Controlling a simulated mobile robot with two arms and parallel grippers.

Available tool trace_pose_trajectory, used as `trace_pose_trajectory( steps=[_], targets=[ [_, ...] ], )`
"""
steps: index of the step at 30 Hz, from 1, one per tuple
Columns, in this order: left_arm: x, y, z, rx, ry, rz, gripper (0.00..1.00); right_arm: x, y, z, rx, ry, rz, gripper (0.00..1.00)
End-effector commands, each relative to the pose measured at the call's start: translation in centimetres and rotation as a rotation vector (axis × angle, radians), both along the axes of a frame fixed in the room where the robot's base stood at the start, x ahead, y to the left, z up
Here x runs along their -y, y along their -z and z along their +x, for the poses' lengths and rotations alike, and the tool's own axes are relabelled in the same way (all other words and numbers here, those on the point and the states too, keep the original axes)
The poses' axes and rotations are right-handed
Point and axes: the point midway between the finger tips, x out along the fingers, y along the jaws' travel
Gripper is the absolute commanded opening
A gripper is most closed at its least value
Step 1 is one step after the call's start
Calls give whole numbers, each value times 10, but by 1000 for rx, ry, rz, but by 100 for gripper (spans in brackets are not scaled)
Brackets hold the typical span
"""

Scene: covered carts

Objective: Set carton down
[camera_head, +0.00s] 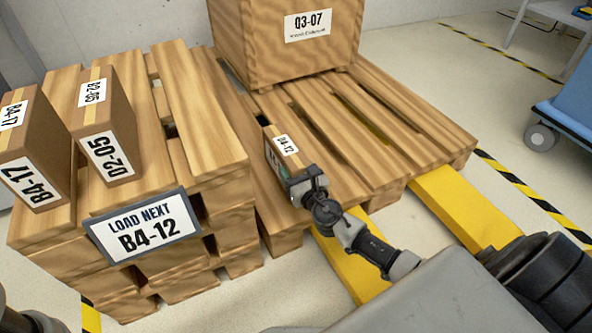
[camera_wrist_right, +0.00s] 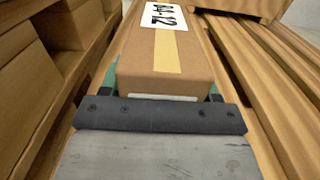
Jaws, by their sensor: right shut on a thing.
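A small brown carton (camera_head: 285,148) with a white label sits in my right gripper (camera_head: 291,172), over the near-left part of the low pallet (camera_head: 375,105), close beside the taller pallet stack. In the right wrist view the carton (camera_wrist_right: 165,72) shows tan tape and a label that reads like B4-12. The green-edged fingers lie along both its sides. Whether its underside touches the slats is hidden. A sign (camera_head: 143,225) reading "LOAD NEXT B4-12" is on the front of the stack. My left gripper is not seen.
The pallet stack (camera_head: 215,150) on the left bears two cartons, B4-17 (camera_head: 35,150) and D2-05 (camera_head: 108,125). A large box Q3-07 (camera_head: 285,45) stands at the back of the low pallet. Yellow forks (camera_head: 465,205) reach under it. A blue cart (camera_head: 570,115) is at right. The right slats are clear.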

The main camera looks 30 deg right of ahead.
Motion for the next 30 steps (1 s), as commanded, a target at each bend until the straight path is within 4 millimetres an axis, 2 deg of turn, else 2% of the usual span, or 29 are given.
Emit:
trace_pose_trajectory(
  steps=[13, 14, 18, 19, 26, 30],
  targets=[
    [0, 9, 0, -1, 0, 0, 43, 0, 7, 1, 5, 1, 0, 6],
    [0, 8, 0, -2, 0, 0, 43, 0, 6, 1, 5, 1, 0, 66],
    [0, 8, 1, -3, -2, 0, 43, 0, 6, 1, 4, 1, 0, 88],
    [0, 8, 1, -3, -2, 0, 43, 0, 6, 0, 3, 0, 0, 91],
    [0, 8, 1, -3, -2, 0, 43, 0, 10, -1, -4, 0, 0, 91],
    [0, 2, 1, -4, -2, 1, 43, 4, 2, 2, -2, 0, -1, 91]
  ],
)
